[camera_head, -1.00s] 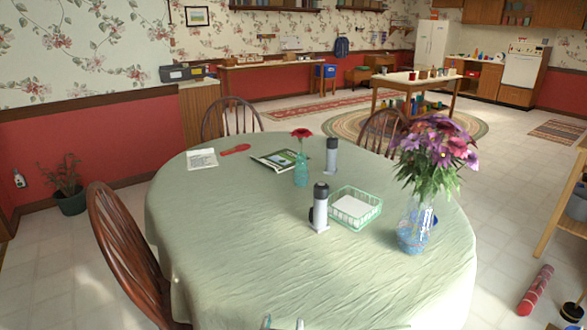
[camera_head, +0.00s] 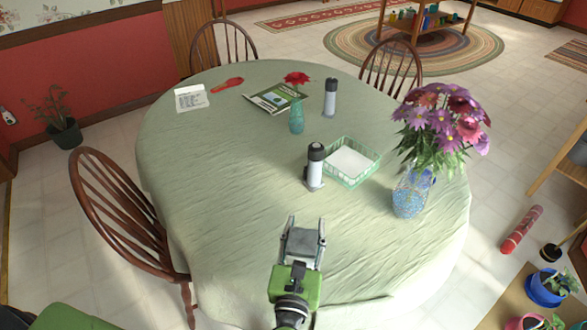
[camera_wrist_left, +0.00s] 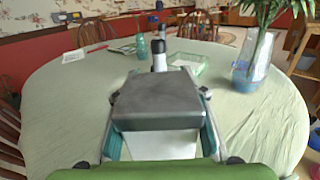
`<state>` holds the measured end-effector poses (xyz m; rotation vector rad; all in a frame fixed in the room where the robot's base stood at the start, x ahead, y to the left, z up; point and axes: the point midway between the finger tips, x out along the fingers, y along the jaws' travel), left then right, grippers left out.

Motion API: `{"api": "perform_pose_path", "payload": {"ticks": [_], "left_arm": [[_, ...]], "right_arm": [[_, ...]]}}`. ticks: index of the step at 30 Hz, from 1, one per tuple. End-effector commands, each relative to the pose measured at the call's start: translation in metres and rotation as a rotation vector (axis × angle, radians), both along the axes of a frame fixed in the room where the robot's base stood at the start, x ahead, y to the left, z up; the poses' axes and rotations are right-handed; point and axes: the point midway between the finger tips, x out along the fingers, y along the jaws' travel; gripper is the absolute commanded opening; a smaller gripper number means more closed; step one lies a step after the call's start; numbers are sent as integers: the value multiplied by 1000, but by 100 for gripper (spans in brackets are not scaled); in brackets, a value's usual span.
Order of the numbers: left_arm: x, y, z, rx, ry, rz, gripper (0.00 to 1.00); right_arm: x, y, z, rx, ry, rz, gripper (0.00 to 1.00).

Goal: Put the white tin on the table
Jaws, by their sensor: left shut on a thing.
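My left gripper (camera_head: 305,230) reaches in from the bottom of the head view, over the near part of the round table (camera_head: 225,190) with its pale green cloth. It is shut on a small boxy tin (camera_head: 303,243), which looks greyish in this light. In the left wrist view the tin (camera_wrist_left: 157,100) fills the space between the fingers, its flat top facing the camera. The tin is over the cloth; I cannot tell whether it touches it. My right gripper is not in view.
A black-topped shaker (camera_head: 315,168), a green wire basket (camera_head: 352,163) and a glass flower vase (camera_head: 410,193) stand beyond the gripper. A second shaker (camera_head: 330,98), a small teal vase (camera_head: 296,118) and a booklet (camera_head: 272,98) are farther back. The table's left part is clear.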

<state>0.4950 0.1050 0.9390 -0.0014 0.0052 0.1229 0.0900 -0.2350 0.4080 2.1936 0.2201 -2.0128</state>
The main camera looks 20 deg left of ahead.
Motion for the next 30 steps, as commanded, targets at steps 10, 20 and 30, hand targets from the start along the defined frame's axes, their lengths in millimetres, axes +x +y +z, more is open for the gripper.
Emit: {"api": "perform_pose_path", "payload": {"ticks": [10, 20, 30], "left_arm": [[69, 33, -35, 5, -5, 1, 11], [112, 54, -86, 1, -3, 1, 11], [124, 60, -111, 2, -2, 1, 11]], "right_arm": [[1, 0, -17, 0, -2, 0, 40], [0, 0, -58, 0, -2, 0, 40], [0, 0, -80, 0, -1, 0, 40]]}}
